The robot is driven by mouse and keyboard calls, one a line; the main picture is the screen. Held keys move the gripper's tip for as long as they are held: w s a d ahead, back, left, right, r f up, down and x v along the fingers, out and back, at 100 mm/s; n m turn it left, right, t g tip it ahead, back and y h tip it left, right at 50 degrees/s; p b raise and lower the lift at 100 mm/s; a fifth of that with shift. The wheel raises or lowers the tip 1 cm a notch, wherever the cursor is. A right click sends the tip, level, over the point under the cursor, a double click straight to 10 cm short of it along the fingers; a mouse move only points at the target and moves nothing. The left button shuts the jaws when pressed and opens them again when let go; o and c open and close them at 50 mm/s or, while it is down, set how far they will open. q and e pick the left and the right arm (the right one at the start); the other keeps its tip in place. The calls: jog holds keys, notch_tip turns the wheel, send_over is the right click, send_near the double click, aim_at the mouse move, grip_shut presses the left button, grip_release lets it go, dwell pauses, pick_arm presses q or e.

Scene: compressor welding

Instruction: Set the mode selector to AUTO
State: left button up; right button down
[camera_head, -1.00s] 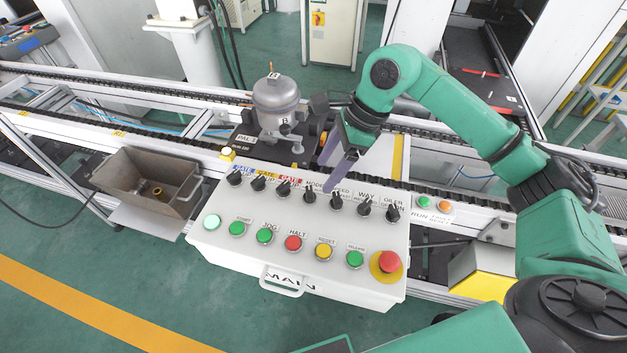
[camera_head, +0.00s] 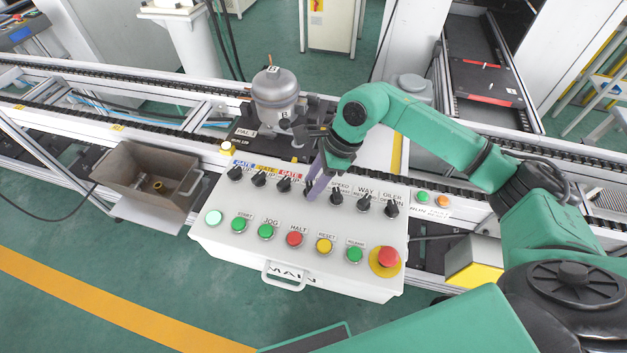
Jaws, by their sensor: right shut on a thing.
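The white control panel (camera_head: 215,243) has a row of black rotary knobs along its far side. The mode selector is the fourth knob from the left, and its label is covered by my gripper. My right gripper (camera_head: 312,192) reaches down from behind the panel, its pale purple fingers closed around this knob. The fingers hide most of the knob, so I cannot read its setting. The speed knob (camera_head: 336,198) stands close to its right and the red-labelled gate knob (camera_head: 284,185) to its left. My left gripper is not in view.
Coloured push buttons and a red emergency stop (camera_head: 389,257) line the near half of the panel. A grey compressor (camera_head: 275,95) stands on a pallet just behind. A brown metal bin (camera_head: 130,172) is at the left, and the conveyor (camera_head: 470,190) runs behind.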

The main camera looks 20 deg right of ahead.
jog(key=m+b, duration=0.2)
jog(key=m+t+b, duration=0.1)
jog(key=m+b, duration=0.1)
jog(key=shift+s+f+t+h, duration=0.1)
jog(key=shift+f+t+h, duration=0.05)
jog(key=shift+t+h, duration=0.15)
jog(key=m+t+b, duration=0.1)
jog(key=m+b, duration=0.1)
jog(key=m, duration=0.1)
jog(key=shift+s+a+h, duration=0.1)
jog(key=shift+h, duration=0.3)
jog(key=shift+r+m+b, duration=0.25)
jog(key=shift+m+b, duration=0.4)
jog(key=shift+m, duration=0.25)
jog(key=shift+h, duration=0.3)
jog(key=shift+c, duration=2)
grip_release()
jog(key=shift+s, duration=0.1)
